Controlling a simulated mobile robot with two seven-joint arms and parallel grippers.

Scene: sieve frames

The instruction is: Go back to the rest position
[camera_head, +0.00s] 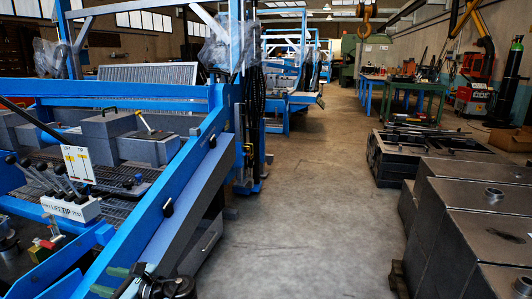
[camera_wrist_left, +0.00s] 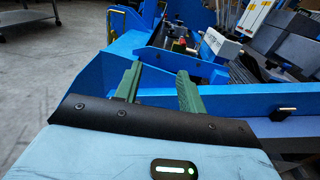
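My left gripper (camera_head: 108,281) shows at the bottom of the head view, beside the blue frame of a machine. In the left wrist view its two green fingers (camera_wrist_left: 157,76) stand apart with nothing between them. The gripper is open and empty. The fingers point towards the blue frame (camera_wrist_left: 230,101), which lies just beyond them; I cannot tell whether they touch it. My right gripper is in neither view.
The blue machine (camera_head: 185,215) fills the left, with a lever box (camera_head: 72,206) and grey blocks (camera_head: 148,148). Dark metal boxes (camera_head: 450,240) stand at right. The grey floor (camera_head: 300,190) between them is clear. A green table (camera_head: 415,87) stands farther back.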

